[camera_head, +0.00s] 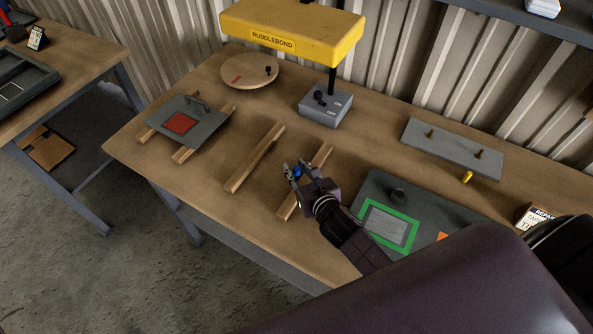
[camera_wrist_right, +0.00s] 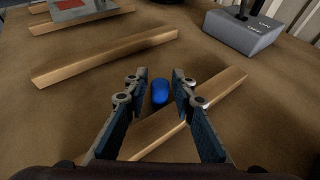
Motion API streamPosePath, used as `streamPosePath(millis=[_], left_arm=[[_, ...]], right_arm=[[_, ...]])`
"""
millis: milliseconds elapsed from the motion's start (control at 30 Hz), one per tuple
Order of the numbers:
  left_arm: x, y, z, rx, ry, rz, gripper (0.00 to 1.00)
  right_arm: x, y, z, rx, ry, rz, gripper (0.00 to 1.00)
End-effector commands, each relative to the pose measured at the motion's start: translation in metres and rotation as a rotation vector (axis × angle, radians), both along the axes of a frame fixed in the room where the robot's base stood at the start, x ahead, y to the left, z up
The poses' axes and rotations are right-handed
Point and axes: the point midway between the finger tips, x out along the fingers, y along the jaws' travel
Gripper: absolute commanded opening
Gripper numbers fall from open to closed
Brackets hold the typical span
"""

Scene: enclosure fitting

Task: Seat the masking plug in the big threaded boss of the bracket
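A small blue plug-like piece (camera_head: 297,173) lies between the fingertips of my right gripper (camera_head: 303,172). In the right wrist view the blue piece (camera_wrist_right: 160,91) shows between the spread fingers (camera_wrist_right: 159,88), with a gap on each side; whether it rests on the table I cannot tell. A dark grey plate with a green-framed panel (camera_head: 358,207) lies right of the gripper, with a dark round boss (camera_head: 398,194) on it. A tilted grey plate with a red square (camera_head: 205,130) rests on wooden strips at the left. Which is the bracket is unclear. My left gripper is out of view.
Bare wooden strips (camera_head: 256,158) lie on the workbench (camera_head: 235,215). A grey switch box (camera_head: 325,107) stands under a yellow lamp head (camera_head: 290,33). A grey plate with two pegs (camera_head: 450,152) and a small yellow piece (camera_head: 467,177) are at the right. A round wooden disc (camera_head: 249,72) is behind.

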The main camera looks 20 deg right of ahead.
Motion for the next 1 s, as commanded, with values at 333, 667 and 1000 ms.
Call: streamPosePath(millis=[333, 667, 1000], left_arm=[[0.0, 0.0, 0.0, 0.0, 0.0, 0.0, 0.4], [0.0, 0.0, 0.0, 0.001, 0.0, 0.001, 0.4], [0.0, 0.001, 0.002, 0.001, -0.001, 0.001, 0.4]], right_arm=[[0.0, 0.0, 0.0, 0.0, 0.001, 0.0, 0.07], [0.0, 0.0, 0.0, 0.0, 0.001, 0.0, 0.0], [0.0, 0.0, 0.028, -0.002, -0.004, 0.003, 0.0]])
